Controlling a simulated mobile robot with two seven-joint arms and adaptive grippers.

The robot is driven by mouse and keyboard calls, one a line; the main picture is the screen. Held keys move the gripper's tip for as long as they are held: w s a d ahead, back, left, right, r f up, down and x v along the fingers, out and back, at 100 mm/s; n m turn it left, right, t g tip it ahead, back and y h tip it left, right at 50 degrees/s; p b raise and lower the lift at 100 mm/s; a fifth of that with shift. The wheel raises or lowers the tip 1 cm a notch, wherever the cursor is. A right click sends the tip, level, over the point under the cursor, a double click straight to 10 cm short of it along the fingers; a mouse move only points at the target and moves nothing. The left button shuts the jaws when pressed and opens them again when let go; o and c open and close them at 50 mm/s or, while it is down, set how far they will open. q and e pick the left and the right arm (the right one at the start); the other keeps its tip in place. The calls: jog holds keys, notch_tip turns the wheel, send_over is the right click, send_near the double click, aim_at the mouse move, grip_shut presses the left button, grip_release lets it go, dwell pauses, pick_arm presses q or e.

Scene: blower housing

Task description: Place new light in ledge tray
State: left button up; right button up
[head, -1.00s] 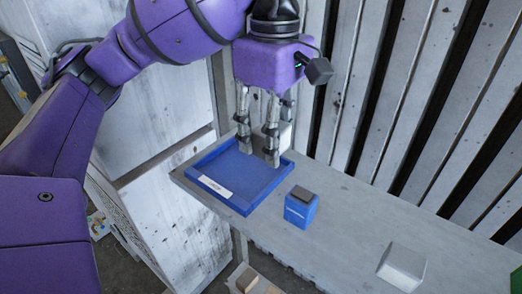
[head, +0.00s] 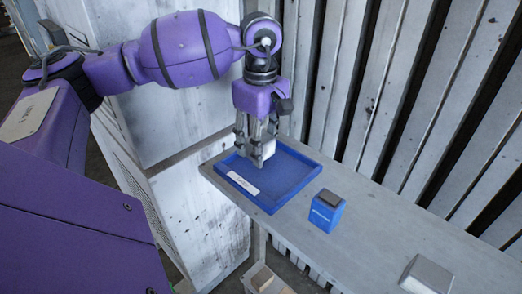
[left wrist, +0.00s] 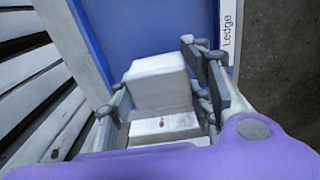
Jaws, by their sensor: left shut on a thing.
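The blue ledge tray (head: 297,190) lies on the grey ledge in the head view, with a white label on its front-left side. Its blue floor and the label reading "Ledge" (left wrist: 229,25) show in the left wrist view. My left gripper (head: 257,160) points down over the tray's back-left part. It is shut on a white box-shaped light (head: 268,147), which shows between the fingers in the left wrist view (left wrist: 157,82). I cannot tell whether the light touches the tray floor. My right gripper is not in view.
A blue box with a dark top (head: 326,212) stands on the ledge (head: 385,230) right of the tray. A grey-white block (head: 427,275) lies farther right. A slatted wall (head: 400,90) rises behind. Small wooden pieces (head: 265,280) show below the ledge's front.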

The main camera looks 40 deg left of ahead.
pick_arm(q)
notch_tip(320, 180, down, 2)
jog(key=shift+f, duration=0.1)
jog(key=shift+d, duration=0.1)
jog(key=shift+f, duration=0.2)
jog(key=o, duration=1.2)
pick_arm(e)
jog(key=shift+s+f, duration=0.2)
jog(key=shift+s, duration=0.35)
